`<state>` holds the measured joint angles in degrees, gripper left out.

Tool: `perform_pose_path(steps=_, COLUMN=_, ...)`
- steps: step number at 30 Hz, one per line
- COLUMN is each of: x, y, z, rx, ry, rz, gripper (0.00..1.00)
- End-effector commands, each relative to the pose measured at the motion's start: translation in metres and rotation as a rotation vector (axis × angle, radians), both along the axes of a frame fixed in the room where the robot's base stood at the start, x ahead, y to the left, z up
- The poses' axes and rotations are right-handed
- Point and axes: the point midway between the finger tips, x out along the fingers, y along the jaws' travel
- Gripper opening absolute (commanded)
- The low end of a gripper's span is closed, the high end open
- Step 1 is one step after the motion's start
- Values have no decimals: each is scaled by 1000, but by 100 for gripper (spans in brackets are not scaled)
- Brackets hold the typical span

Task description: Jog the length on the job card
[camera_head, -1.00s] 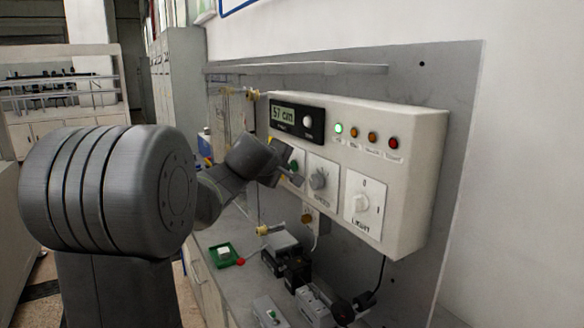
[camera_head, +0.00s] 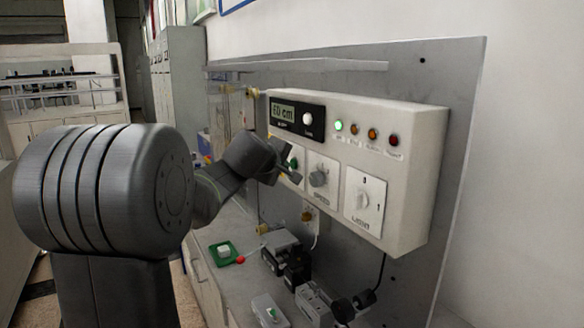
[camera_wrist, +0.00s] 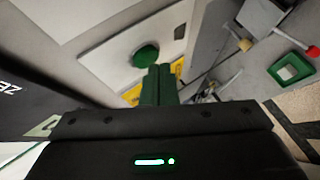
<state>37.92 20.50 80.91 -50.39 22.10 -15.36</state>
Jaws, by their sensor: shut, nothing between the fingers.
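The control box (camera_head: 415,220) hangs on the grey wall panel. Its display (camera_head: 283,112) appears to read 60 cm, with small blurred digits. A green button (camera_head: 292,158) is at the lower left of the box; it also shows in the wrist view (camera_wrist: 146,55). My gripper (camera_head: 296,175) is shut and empty, with its fingertips right by the green button. In the wrist view the fingertips (camera_wrist: 159,68) lie just beside the button; I cannot tell whether they press it. I cannot make out a job card.
The box also carries a grey speed knob (camera_head: 318,177), a white light switch (camera_head: 363,203) and a row of lamps (camera_head: 372,135), the green one lit. Below, the bench holds a green tray (camera_head: 222,254) and several dark and grey blocks (camera_head: 287,265).

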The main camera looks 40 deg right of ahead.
Motion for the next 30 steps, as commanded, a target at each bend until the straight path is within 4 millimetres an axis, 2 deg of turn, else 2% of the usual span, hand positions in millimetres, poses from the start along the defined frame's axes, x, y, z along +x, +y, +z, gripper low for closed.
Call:
perform_pose_path(steps=4, x=1, y=8, z=-2, rx=0, ry=-1, rz=2, gripper=0)
perform_pose_path(steps=16, x=2, y=13, z=-2, rx=-1, ry=0, rz=2, gripper=0)
perform_pose_path(steps=30, x=7, y=56, z=-2, rx=1, ry=-1, rz=3, gripper=0)
